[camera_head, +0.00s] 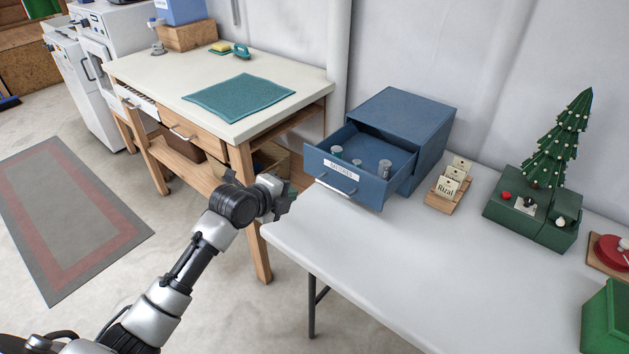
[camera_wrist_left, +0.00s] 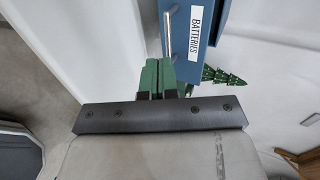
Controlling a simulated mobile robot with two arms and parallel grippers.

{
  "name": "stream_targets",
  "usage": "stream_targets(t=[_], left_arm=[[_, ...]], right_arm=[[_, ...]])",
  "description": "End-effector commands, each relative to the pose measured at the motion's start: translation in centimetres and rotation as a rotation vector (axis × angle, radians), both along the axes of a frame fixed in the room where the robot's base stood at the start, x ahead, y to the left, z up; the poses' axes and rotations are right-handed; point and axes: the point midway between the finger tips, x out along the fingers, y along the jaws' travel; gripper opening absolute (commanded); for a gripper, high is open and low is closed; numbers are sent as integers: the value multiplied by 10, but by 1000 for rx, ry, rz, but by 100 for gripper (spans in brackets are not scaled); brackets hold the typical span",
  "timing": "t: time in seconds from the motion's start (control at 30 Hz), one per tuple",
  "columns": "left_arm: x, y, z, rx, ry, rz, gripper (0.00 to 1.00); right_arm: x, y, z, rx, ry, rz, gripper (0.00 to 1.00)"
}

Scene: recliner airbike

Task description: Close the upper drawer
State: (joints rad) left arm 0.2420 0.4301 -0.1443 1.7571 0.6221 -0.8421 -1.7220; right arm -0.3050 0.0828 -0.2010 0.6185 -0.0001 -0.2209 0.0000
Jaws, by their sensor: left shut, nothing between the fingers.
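A blue cabinet (camera_head: 408,105) stands at the back of the white folding table. Its drawer (camera_head: 385,192), labelled "BATTERIES", is pulled well out, with several small grey cylinders inside. A metal bar handle (camera_head: 336,183) is on the drawer front; the handle (camera_wrist_left: 167,32) and the label (camera_wrist_left: 195,34) also show in the left wrist view. Whether another drawer lies below is hidden. My left gripper (camera_head: 288,197) is shut and empty, to the left of the drawer front and apart from it. Its closed fingertips (camera_wrist_left: 158,65) point toward the drawer front in the left wrist view. My right gripper is not in view.
A card holder (camera_head: 447,190), a green box with a small Christmas tree (camera_head: 555,145) and a green bin (camera_head: 607,318) stand right of the cabinet. A wooden workbench (camera_head: 230,120) with a teal mat is on the left. The table's front area (camera_head: 400,270) is clear.

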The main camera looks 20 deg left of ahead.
Motion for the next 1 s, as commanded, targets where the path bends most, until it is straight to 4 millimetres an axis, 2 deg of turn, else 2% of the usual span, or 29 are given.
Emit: stream_targets(t=[0.03,0.3,0.5,0.7,1.0], left_arm=[[10,-5,-4,-6,1,1,0],[54,-20,-29,-5,1,1,0],[77,-27,-33,-3,0,3,0],[87,-30,-37,-1,0,3,0],[88,-31,-37,0,0,2,0]], right_arm=[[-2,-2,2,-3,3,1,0],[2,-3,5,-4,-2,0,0],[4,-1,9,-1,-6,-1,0],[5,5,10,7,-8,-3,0],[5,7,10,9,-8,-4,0]])
